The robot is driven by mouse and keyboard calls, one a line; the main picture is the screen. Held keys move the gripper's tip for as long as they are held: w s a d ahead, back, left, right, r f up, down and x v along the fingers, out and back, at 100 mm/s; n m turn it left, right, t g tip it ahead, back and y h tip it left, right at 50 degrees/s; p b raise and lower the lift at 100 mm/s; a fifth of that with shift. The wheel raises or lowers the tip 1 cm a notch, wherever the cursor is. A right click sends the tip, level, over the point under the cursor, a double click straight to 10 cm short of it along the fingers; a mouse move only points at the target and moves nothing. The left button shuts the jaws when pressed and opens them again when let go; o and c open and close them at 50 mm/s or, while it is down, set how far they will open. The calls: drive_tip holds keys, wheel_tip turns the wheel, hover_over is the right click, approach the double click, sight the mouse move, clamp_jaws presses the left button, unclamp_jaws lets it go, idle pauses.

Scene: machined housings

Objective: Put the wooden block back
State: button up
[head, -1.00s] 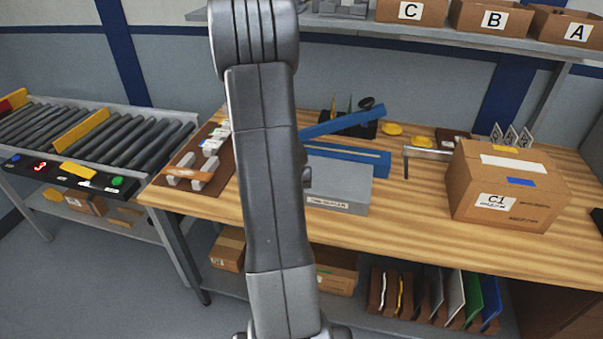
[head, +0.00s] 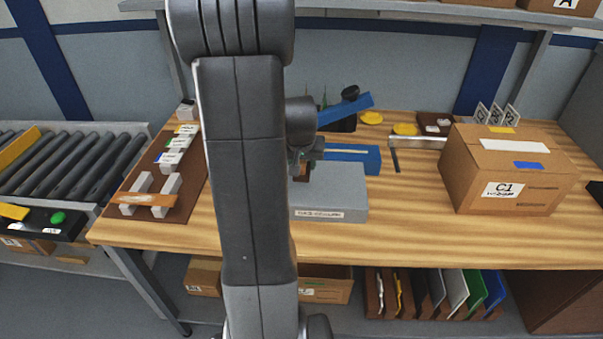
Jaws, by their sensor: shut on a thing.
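My gripper (head: 301,167) is partly hidden behind my arm, above the grey box-shaped plate (head: 335,188) on the bench. It is shut on a small brown piece, which looks like the wooden block (head: 301,174); only a little of it shows. I cannot tell whether the block touches the grey plate. The blue lidded case (head: 352,158) lies just behind the plate, with a blue bar (head: 345,110) raised at a slant above it.
A brown board (head: 185,203) with grey blocks and an orange-brown strip lies at the bench's left. A cardboard box (head: 510,175) marked C1 stands at the right. Yellow discs (head: 404,129) lie at the back. The front strip of the bench (head: 400,232) is clear.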

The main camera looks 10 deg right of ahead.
sight(302, 173)
drive_tip(key=shift+f, duration=1.95)
drive_tip(key=shift+f, duration=0.15)
drive_tip(key=o, duration=0.9)
drive_tip(key=shift+o, duration=0.2)
drive_tip(key=shift+s+a+r, duration=0.1)
drive_tip(key=shift+r, duration=0.55)
drive_tip(key=v, duration=1.1)
drive_tip(key=shift+s, duration=0.1)
drive_tip(key=shift+f, duration=0.1)
